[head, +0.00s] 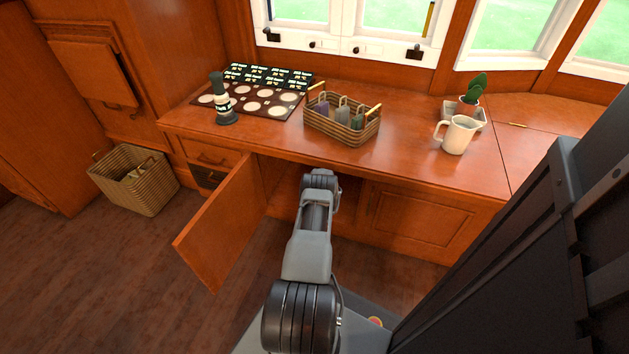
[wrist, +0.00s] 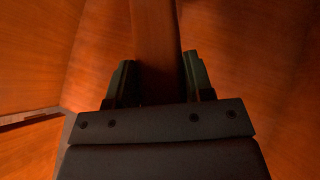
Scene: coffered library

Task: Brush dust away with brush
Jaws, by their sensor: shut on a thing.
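In the wrist view my gripper (wrist: 157,76) is shut on a long brown wooden handle (wrist: 155,35) that runs up out of the picture between its fingers. It may be the brush's handle; no bristles show. In the head view my arm reaches into the open cupboard (head: 285,180) under the counter. My gripper and what it holds are hidden there. Orange-brown wooden surfaces surround the gripper in the wrist view. I can make out no dust.
The cupboard door (head: 225,220) stands swung open left of my arm. Another basket (head: 140,195) stands on the floor.

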